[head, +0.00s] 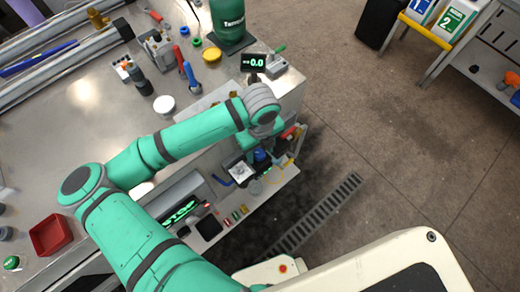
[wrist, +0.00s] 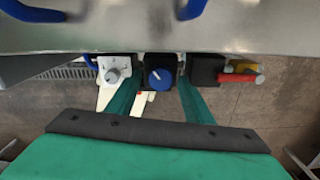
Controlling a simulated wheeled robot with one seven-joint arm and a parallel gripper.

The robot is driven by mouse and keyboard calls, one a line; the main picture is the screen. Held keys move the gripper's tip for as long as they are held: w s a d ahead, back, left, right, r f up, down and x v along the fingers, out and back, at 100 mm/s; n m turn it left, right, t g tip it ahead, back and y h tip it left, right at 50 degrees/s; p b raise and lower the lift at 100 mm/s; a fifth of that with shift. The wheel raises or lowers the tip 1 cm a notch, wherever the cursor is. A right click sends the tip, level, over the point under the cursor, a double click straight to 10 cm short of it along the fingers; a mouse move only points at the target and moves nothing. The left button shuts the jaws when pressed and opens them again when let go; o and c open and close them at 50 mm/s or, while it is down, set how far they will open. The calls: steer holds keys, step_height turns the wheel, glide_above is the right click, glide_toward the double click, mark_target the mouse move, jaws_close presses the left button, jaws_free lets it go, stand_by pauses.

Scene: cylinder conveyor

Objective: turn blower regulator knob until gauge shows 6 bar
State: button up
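A small black display (head: 253,61) at the back right of the bench reads about 0.0 in green digits. A blue knob (wrist: 160,78) on a black block is near the middle of the wrist view; in the head view the blue knob (head: 260,155) is below my wrist. My gripper (wrist: 158,88) has its two teal fingers apart, one to each side of the blue knob in the picture. Nothing shows between them as held, and I cannot tell whether they touch the block. The fingertips are hidden in the head view by my wrist.
A white unit with a grey dial (wrist: 112,75) stands left of the blue knob, and red and yellow handles (wrist: 240,78) are to its right.

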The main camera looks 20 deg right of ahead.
steer(key=shift+s, duration=0.1)
steer(key=c, duration=0.9)
steer(key=shift+c, duration=0.2)
steer(key=shift+m, duration=0.4)
steer(key=m, duration=0.3)
steer(key=shift+a+m, duration=0.1)
steer(key=shift+m, duration=0.3)
steer(key=m, duration=0.4)
steer(key=shift+m, duration=0.3)
steer(key=m, duration=0.6)
steer(key=shift+w+a, duration=0.15)
steer(key=shift+w, duration=0.05)
steer(key=m, duration=0.6)
steer(key=shift+w+m, duration=0.1)
steer(key=shift+m, duration=0.3)
